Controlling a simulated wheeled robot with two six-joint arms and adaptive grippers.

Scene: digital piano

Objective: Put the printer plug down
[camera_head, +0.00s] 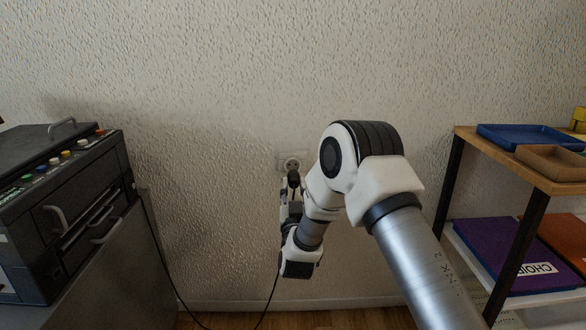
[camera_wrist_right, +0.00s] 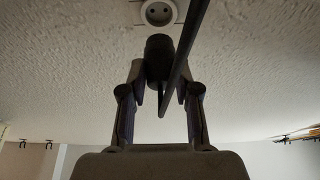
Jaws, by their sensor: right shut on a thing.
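The printer plug (camera_wrist_right: 158,58) is black and sits between the fingers of my right gripper (camera_wrist_right: 158,95), which is shut on it. In the head view the plug (camera_head: 293,177) shows just below and in front of the wall socket (camera_head: 292,164), with my right gripper (camera_head: 291,190) under it. In the right wrist view the round white socket (camera_wrist_right: 159,12) is beyond the plug, and a gap of wall shows between them. The plug's black cable (camera_wrist_right: 186,45) crosses the wrist view; in the head view a cable (camera_head: 270,300) hangs toward the floor. My left gripper is out of view.
A dark printer (camera_head: 75,215) stands on a grey cabinet at the left. At the right a shelf (camera_head: 540,175) holds a blue tray (camera_head: 515,136), a cardboard tray (camera_head: 550,162) and a purple folder (camera_head: 505,255) below.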

